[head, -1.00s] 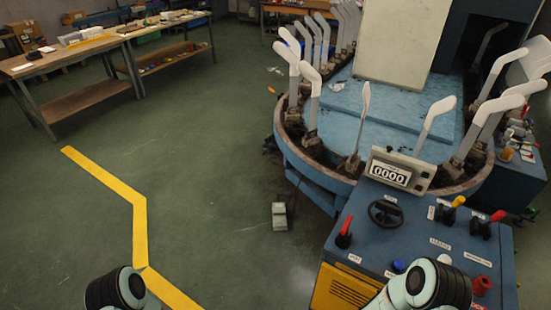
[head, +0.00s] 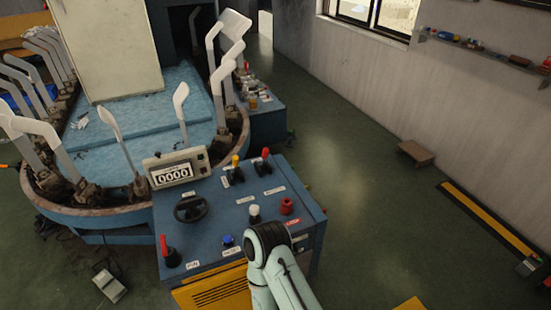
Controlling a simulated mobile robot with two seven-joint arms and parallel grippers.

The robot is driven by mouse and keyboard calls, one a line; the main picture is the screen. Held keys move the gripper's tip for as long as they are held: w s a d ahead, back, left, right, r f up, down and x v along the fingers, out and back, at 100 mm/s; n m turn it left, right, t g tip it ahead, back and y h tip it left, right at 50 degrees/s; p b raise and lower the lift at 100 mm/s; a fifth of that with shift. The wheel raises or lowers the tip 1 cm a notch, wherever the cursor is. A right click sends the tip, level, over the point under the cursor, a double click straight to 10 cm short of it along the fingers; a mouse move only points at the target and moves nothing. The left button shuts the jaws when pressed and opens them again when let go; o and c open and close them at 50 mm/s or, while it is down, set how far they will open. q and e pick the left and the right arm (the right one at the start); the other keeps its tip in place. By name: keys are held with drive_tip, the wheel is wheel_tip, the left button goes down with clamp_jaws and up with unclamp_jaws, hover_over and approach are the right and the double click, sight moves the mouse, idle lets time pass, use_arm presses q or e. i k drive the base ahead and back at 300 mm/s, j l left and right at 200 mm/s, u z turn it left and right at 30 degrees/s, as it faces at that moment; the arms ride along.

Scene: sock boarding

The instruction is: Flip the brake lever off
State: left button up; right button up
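The blue control console (head: 215,270) stands below the middle of the head view. It carries a red-handled lever (head: 167,252) at its front left corner, and a yellow-handled lever (head: 236,168) and another red-handled lever (head: 265,161) side by side at its back right. Their small labels are too blurred to read, so I cannot tell which is the brake lever. My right arm reaches over the console's front right edge and covers part of it. Neither gripper shows in the head view.
The console also has a black handwheel (head: 189,209), a counter display (head: 174,173) reading 0000, a blue button (head: 228,240), a white knob (head: 254,213) and a red button (head: 287,205). The ring of white sock boards (head: 110,121) stands behind. Floor at right is mostly clear.

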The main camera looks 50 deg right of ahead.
sight(266, 150)
drive_tip(key=z, duration=1.55)
